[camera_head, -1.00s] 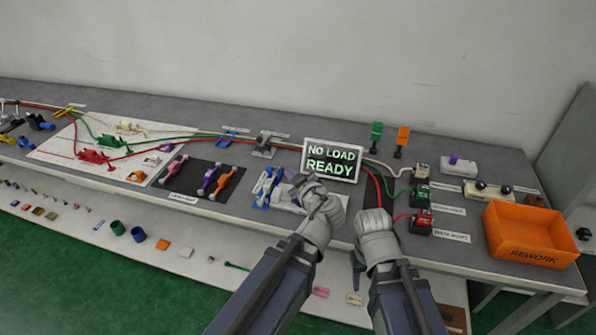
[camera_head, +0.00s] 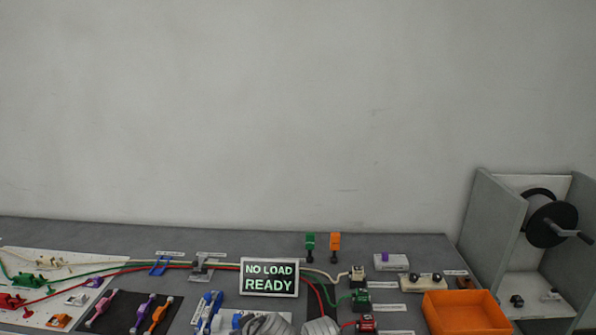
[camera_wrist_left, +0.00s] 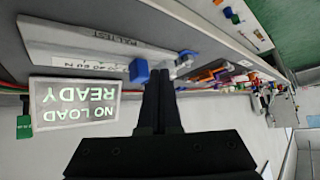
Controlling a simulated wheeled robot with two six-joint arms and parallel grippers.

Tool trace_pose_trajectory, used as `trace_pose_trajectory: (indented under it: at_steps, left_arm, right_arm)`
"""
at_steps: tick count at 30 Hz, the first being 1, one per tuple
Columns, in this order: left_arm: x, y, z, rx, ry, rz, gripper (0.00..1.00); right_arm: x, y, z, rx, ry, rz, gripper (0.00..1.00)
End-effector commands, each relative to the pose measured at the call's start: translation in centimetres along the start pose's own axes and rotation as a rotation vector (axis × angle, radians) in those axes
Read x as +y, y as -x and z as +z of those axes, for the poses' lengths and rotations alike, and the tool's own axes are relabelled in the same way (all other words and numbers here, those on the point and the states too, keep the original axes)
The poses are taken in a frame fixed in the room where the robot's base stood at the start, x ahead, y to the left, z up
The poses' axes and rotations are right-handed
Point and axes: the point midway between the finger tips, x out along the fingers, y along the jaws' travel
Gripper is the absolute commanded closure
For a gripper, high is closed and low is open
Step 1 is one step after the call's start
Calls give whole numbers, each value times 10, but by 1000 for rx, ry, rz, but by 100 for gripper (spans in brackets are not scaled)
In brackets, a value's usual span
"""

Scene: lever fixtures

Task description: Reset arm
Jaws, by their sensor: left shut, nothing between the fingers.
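My left gripper (camera_wrist_left: 163,90) is in the left wrist view, its two dark fingers together with nothing between them. Its tips are beside a small blue block (camera_wrist_left: 139,71) near a grey plate (camera_wrist_left: 95,48) marked "PULL TEST"; I cannot tell if they touch. In the head view, grey parts of my left and right arms show at the bottom edge, in front of the sign. The right gripper's fingers are out of sight. The sign (camera_head: 269,277) reads "NO LOAD READY"; it also shows upside down in the left wrist view (camera_wrist_left: 73,103).
Blue lever parts (camera_head: 208,312) stand left of my arms. A dark mat (camera_head: 117,313) holds purple, pink and orange levers. Green (camera_head: 360,300) and red (camera_head: 366,324) connectors and an orange bin (camera_head: 466,312) are on the right. A grey booth with a crank (camera_head: 552,222) stands far right.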

Motion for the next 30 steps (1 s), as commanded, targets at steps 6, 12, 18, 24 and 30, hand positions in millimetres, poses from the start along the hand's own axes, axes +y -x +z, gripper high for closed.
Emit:
trace_pose_trajectory:
  at_steps: [6,12,18,24,30]
  left_arm:
    - [-2,50,56,-375,-479,81,100]
    - [-1,92,94,-601,-816,261,100]
    - [0,113,110,-684,-964,370,100]
    - [0,114,112,-691,-981,382,100]
    - [0,114,112,-690,-979,381,100]
  right_arm:
    - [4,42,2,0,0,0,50]
    - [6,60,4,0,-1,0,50]
    - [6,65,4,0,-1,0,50]
    - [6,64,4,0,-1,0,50]
    - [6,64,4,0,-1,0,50]
